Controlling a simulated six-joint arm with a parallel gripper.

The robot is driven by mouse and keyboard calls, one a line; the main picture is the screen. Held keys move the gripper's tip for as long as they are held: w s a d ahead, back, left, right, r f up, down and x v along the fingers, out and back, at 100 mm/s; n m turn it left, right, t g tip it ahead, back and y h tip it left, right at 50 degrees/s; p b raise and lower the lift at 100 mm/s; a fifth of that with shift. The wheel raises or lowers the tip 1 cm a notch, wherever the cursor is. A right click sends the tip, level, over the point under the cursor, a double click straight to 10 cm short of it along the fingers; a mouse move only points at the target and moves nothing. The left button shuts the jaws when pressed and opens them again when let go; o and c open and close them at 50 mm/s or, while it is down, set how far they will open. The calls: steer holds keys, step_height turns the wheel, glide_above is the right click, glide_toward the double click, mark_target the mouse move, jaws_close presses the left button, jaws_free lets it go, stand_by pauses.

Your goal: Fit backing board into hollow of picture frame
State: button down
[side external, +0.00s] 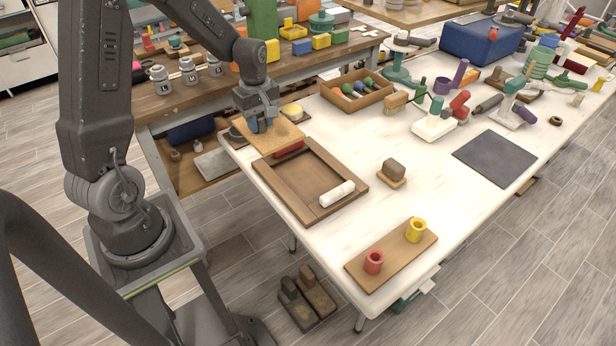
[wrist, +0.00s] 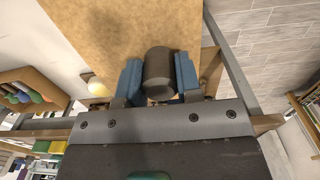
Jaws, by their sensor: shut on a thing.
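The backing board (side external: 278,137) is a thin tan panel, held above the table at the far-left edge of the picture frame. It also fills the upper middle of the wrist view (wrist: 110,35). My gripper (side external: 258,122) is shut on a dark round knob (wrist: 159,70) on the board, with a blue finger on each side. The picture frame (side external: 281,194) is brown wood and lies flat with its hollow facing up. A white cylinder (side external: 337,193) lies at its near-right side. A red block (side external: 289,150) lies at its far end, partly hidden by the board.
A wooden tray (side external: 357,91) of coloured pieces stands behind. A small brown block on a base (side external: 393,172) is right of the frame. A board with red and yellow cups (side external: 391,256) lies in front. A yellow round piece (side external: 292,111) is beside my gripper.

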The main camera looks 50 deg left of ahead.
steer(key=shift+s+d, duration=0.3)
steer(key=shift+s, duration=0.3)
steer(key=shift+s+d+f, duration=0.1)
steer(key=shift+s+d, duration=0.1)
glide_above(302, 181)
step_height(302, 181, down, 7)
steer(key=shift+a+r, duration=0.15)
steer(key=shift+f, duration=2.1)
steer(key=shift+f, duration=0.1)
steer(key=c, duration=0.8)
jaws_free()
